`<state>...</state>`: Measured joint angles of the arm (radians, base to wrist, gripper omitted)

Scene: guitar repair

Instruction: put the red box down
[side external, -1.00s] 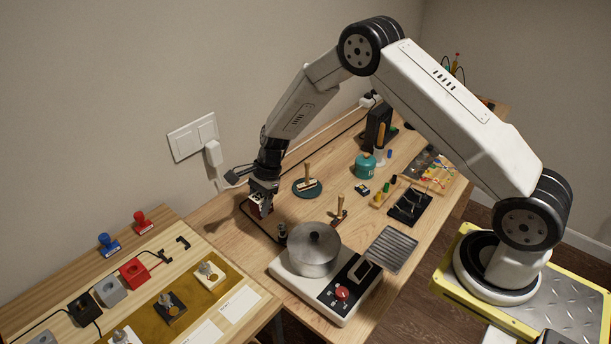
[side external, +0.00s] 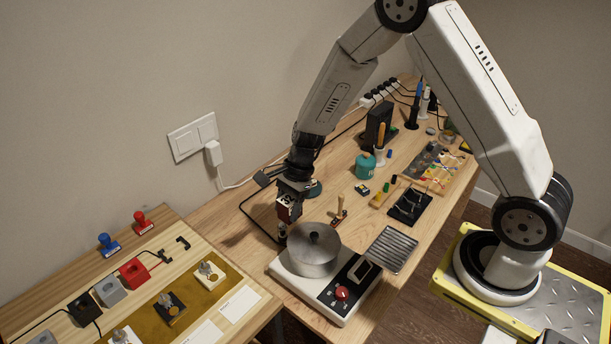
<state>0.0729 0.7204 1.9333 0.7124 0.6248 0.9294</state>
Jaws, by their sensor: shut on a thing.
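My gripper (side external: 292,187) is shut on a small dark red box (side external: 288,208) with pale markings. The box hangs below the fingers, behind and left of the steel pot (side external: 314,250). It appears clear of the wooden table, just above a small dark object (side external: 283,233); the exact gap cannot be told. The fingers hide the box's upper part.
The pot stands on a white hot plate (side external: 342,300) with a red knob. A grooved metal tray (side external: 391,249) lies to its right. The left bench (side external: 60,288) holds stamps and a brighter red block (side external: 133,271). Bare wood shows left of my gripper.

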